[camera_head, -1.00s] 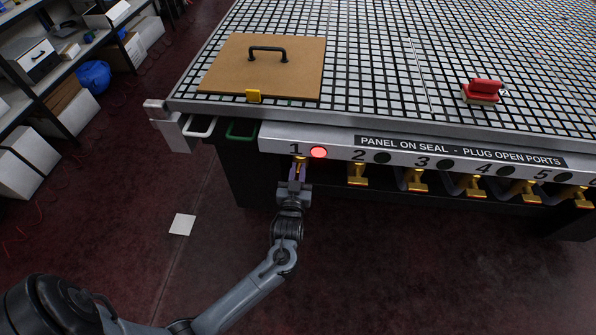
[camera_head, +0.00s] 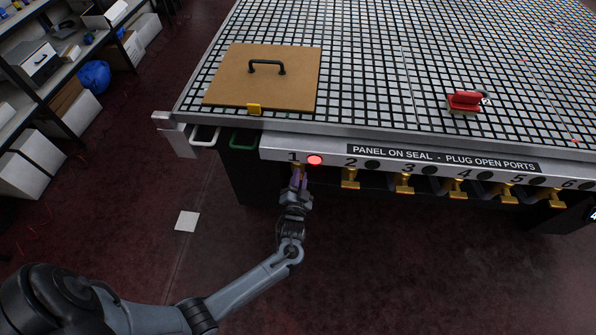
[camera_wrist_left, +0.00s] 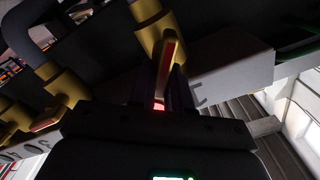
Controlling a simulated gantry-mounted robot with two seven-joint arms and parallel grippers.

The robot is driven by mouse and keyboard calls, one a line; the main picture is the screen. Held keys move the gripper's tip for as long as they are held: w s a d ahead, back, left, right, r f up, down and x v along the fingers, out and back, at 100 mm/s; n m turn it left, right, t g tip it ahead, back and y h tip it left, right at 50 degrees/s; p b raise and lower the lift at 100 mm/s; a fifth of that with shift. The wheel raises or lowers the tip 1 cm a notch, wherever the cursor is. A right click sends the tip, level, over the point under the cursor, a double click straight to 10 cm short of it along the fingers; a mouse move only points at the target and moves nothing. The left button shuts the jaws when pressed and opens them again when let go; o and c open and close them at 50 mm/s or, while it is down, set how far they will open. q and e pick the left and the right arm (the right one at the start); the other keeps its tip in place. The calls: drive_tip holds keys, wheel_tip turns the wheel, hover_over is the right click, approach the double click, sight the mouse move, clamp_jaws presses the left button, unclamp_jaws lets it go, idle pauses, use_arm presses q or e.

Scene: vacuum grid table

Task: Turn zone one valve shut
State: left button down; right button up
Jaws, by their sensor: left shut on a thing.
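The zone one valve is a small brass valve (camera_head: 298,167) under the number 1 on the table's front rail. The round lamp (camera_head: 314,160) beside that number glows red. My left gripper (camera_head: 299,178) reaches up from below and is shut on this valve's handle. In the left wrist view the brass handle (camera_wrist_left: 168,58), with a red stripe along it, sits between the two dark fingers. The fingers hide part of the handle. My right gripper is not in view.
Several more brass valves, such as valve 2 (camera_head: 350,178), line the rail to the right, with dark lamps. A wooden panel (camera_head: 235,75) with a black handle and a red-handled block (camera_head: 465,101) lie on the grid table (camera_head: 375,80). Shelves (camera_head: 40,85) stand at left.

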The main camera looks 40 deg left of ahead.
use_arm(q)
drive_tip(key=m+p, duration=0.1)
drive_tip(key=m, duration=0.1)
drive_tip(key=m+p, duration=0.1)
drive_tip(key=m, duration=0.1)
drive_tip(key=shift+w+d+f+m+p, duration=0.1)
drive_tip(key=shift+w+d+m+p, duration=0.1)
drive_tip(key=shift+m+p, duration=0.15)
drive_tip(key=m, duration=0.1)
drive_tip(key=m+p, duration=0.1)
drive_tip(key=m, duration=0.1)
drive_tip(key=shift+d+f, duration=0.1)
drive_tip(key=shift+f, duration=0.25)
drive_tip(key=shift+f+m+p, duration=0.25)
drive_tip(key=shift+m+p, duration=0.1)
drive_tip(key=shift+m, duration=1)
drive_tip(key=c, duration=1.2)
unclamp_jaws()
drive_tip(key=shift+o, duration=0.2)
